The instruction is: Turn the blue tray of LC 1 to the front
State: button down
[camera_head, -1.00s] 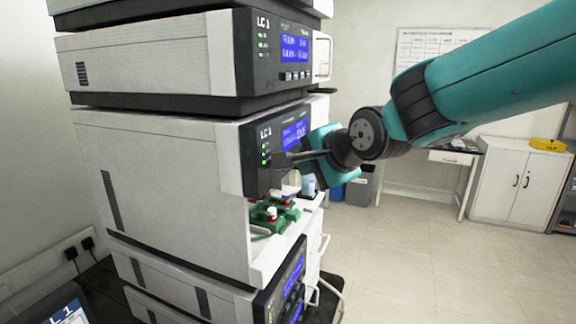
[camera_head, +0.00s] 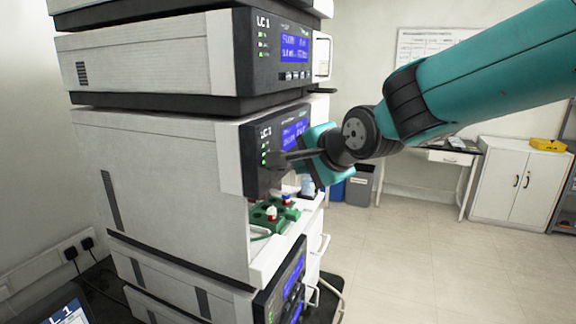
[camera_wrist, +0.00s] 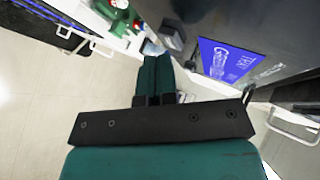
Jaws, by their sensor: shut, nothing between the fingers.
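The LC 1 stack stands at left centre in the head view. Its middle module (camera_head: 160,180) has an open bay below a dark front panel (camera_head: 262,160). A green tray (camera_head: 268,226) with several vials with red, white and blue caps sits in this bay; it also shows at the top of the wrist view (camera_wrist: 118,14). I cannot make out a blue tray; the panel and my gripper cover part of the bay. My gripper (camera_wrist: 154,62) is shut and empty, its teal fingers together beside the panel. In the head view its body is right in front of the panel.
Another LC 1 module (camera_head: 150,60) sits above and more modules (camera_head: 170,280) below. Handles stick out at the stack's front. A grey bin (camera_head: 362,187), a desk and a white cabinet (camera_head: 518,185) stand at the back. The floor to the right is clear.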

jog(key=shift+w+a, duration=0.15)
jog(key=shift+a, duration=0.25)
dwell(0.5)
jog(key=shift+d, duration=0.1)
jog(key=shift+s+d+b, duration=0.3)
jog(key=shift+d+b, duration=0.1)
jog(key=shift+d, duration=0.3)
jog(key=shift+d, duration=0.1)
jog(key=shift+s+d+b, duration=0.25)
jog(key=shift+s+d, duration=0.1)
jog(key=shift+d, duration=0.4)
jog(key=shift+s+d+b, duration=0.25)
jog(key=shift+s+d, duration=0.05)
jog(key=shift+d, duration=0.4)
jog(key=shift+s+d+b, duration=0.25)
jog(key=shift+s+d, duration=0.1)
jog(key=shift+d, duration=0.4)
